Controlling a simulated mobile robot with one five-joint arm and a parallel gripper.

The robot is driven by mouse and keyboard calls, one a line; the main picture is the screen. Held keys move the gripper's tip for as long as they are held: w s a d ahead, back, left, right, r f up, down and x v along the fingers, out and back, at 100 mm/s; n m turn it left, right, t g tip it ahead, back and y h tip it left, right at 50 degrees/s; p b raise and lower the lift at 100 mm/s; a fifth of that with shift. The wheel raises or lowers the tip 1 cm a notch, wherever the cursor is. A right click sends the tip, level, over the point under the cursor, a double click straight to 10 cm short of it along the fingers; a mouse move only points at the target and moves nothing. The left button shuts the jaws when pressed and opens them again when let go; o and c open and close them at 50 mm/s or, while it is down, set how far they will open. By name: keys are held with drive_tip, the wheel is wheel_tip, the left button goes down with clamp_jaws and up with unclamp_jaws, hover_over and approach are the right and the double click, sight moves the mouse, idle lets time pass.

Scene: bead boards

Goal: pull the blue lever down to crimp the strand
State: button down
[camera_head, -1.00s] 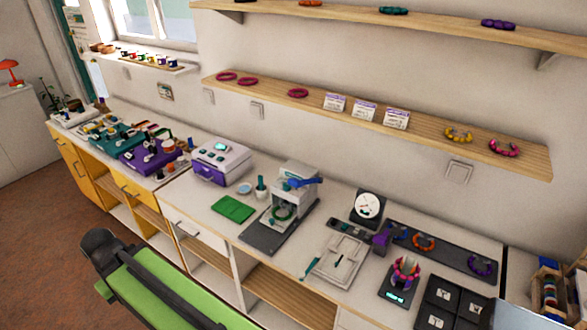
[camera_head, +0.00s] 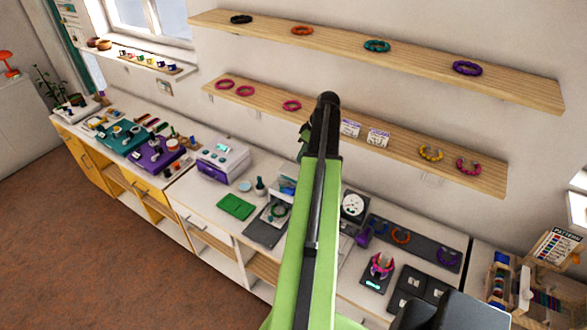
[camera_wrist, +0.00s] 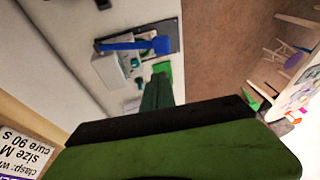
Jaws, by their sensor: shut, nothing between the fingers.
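The blue lever (camera_wrist: 125,45) shows in the wrist view, with a rounded blue end at its right. It is on the pale crimping press (camera_wrist: 108,68), beyond my fingertips. My gripper (camera_wrist: 158,84) is shut and empty, apart from the lever. My arm's black end (camera_head: 326,108) stands high, in front of the lower wall shelf.
A green mat (camera_head: 236,207) and a white-and-purple machine (camera_head: 222,161) stand left of the press. A round dial (camera_head: 353,206) and a dark board with bracelets (camera_head: 430,246) stand right. The lower shelf (camera_head: 400,162) runs along the wall above the bench.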

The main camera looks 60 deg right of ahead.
sight(290, 188)
drive_tip(key=shift+s+d+r, duration=0.15)
drive_tip(key=shift+s+d, duration=0.25)
drive_tip(key=shift+s, duration=0.05)
drive_tip(key=b+x, duration=1.2)
drive_tip(key=x, duration=0.1)
drive_tip(key=shift+s+a+b, duration=0.35)
drive_tip(key=shift+s+a, duration=0.05)
drive_tip(key=shift+a, duration=0.05)
drive_tip(key=shift+a+f+b, duration=0.3)
drive_tip(key=shift+f, duration=0.1)
